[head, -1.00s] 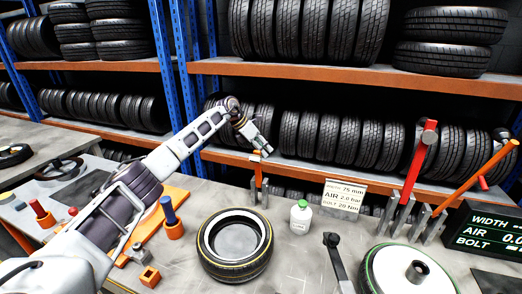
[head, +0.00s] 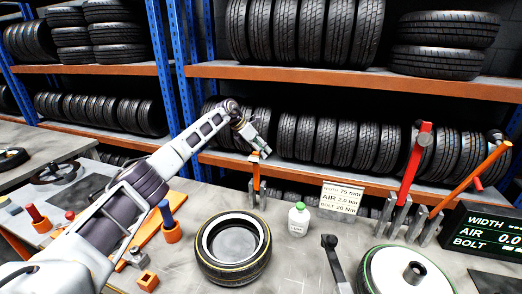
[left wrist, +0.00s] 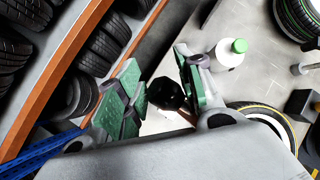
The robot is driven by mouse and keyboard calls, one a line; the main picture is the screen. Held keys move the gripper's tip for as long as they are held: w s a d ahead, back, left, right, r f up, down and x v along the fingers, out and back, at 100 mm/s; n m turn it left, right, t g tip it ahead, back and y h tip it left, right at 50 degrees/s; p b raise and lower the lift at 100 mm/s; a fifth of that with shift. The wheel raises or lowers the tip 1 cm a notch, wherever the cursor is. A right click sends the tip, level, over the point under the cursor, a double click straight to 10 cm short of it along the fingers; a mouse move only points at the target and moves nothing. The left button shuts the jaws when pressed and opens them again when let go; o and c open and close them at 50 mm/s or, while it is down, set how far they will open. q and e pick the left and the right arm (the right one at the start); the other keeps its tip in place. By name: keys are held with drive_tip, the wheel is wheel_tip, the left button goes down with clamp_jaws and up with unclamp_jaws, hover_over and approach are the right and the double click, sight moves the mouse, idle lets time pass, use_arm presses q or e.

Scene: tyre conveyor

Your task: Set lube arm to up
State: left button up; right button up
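An orange lever (head: 256,182) stands upright in a grey bracket at the back edge of the bench, beside the green-capped bottle (head: 298,219). No label shows which lever is the lube arm. My left gripper (head: 262,148) is at the top of this lever. In the left wrist view, a round black knob (left wrist: 165,93) lies between the green-padded fingers of my left gripper (left wrist: 158,88), with a gap visible, so the fingers look open around it. Contact is hard to tell. The bottle (left wrist: 230,53) also shows beside the right finger. My right gripper is not in view.
A red lever (head: 414,168) and a longer orange lever (head: 470,181) lean to the right. A sign (head: 342,199), a tyre on a rim (head: 264,257), a black-handled lever (head: 333,262) and a display (head: 487,235) share the bench. Tyre shelves (head: 300,70) stand close behind.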

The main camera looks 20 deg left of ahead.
use_arm(q)
drive_tip(key=shift+o, duration=1.1)
drive_tip(key=shift+w+a+f, duration=0.1)
drive_tip(key=shift+a+f, duration=0.05)
drive_tip(key=shift+f, duration=0.35)
drive_tip(key=shift+a+f, duration=0.15)
drive_tip(key=shift+f, duration=0.3)
drive_tip(key=shift+w+f, duration=0.4)
drive_tip(key=shift+w, duration=0.1)
drive_tip(key=shift+s+r, duration=0.1)
drive_tip(key=shift+r, duration=0.2)
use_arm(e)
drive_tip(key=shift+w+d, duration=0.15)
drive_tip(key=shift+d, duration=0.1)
use_arm(q)
drive_tip(key=shift+r, duration=0.1)
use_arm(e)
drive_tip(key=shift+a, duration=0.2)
